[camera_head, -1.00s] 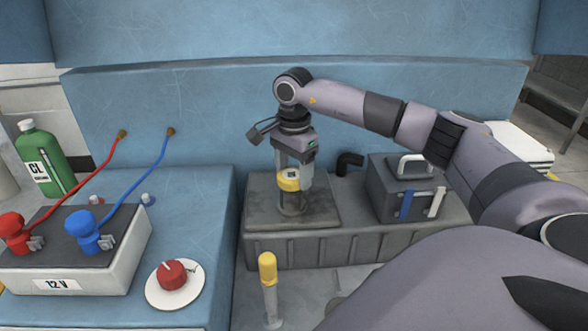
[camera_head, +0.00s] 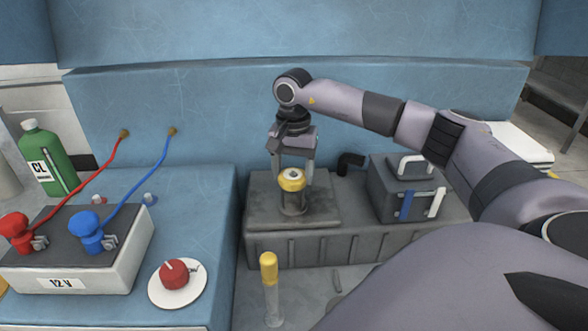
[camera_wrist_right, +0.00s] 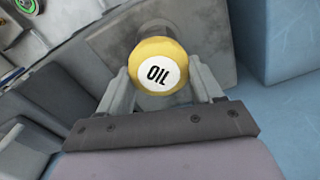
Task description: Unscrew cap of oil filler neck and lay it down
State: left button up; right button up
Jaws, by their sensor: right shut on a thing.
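The yellow oil cap (camera_head: 291,181) sits on top of the upright grey filler neck (camera_head: 293,203) in the head view. In the right wrist view the cap (camera_wrist_right: 159,68) shows its white label reading OIL, and it hides most of the neck. My right gripper (camera_head: 292,178) points down from above with a finger on each side of the cap, shut on it. In the wrist view its two fingers flank the cap. I cannot tell whether the cap is loose on the neck. My left gripper is not in view.
The neck stands on a grey engine block (camera_head: 330,240). A grey box with a white handle (camera_head: 405,185) is to its right, with a black elbow pipe (camera_head: 350,162) between. A yellow-topped dipstick (camera_head: 269,268) stands in front.

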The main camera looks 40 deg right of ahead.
jog(key=shift+s+a+f+n, duration=0.1)
jog(key=shift+f+n, duration=0.25)
jog(key=shift+n, duration=0.05)
jog(key=n, duration=0.4)
jog(key=shift+a+n, duration=0.1)
jog(key=shift+n, duration=0.5)
